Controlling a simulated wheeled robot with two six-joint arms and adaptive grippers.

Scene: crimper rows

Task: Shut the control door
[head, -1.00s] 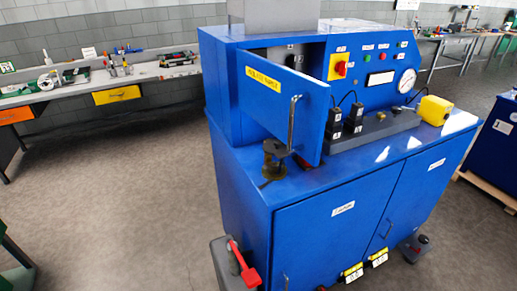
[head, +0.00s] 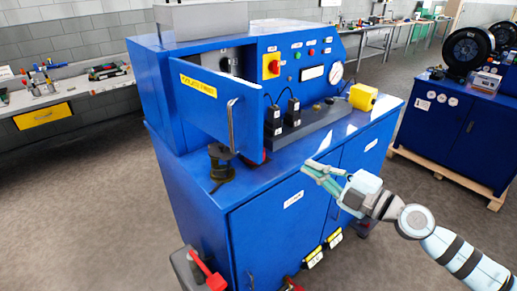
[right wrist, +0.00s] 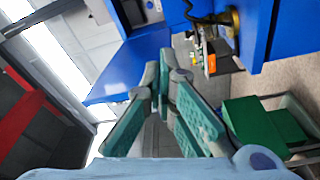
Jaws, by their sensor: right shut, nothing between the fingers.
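The blue control door (head: 207,100) has a yellow label and a vertical metal handle (head: 231,124). It stands open, swung out from the left part of the blue machine (head: 183,60), and the compartment behind it shows. My right gripper (head: 312,168) is shut and empty, in front of the machine's right half and to the right of the door, apart from it. In the right wrist view its green-padded fingers (right wrist: 165,82) come together with nothing between them. A blue panel shows beyond them; I cannot tell which part it is. My left gripper is not in view.
A black clamp-like fixture (head: 221,163) stands on the ledge below the door. Black plugs (head: 283,115) and a yellow block (head: 363,97) sit on the top to the right. A red-handled part (head: 209,275) is at the lower front. Floor to the left is clear.

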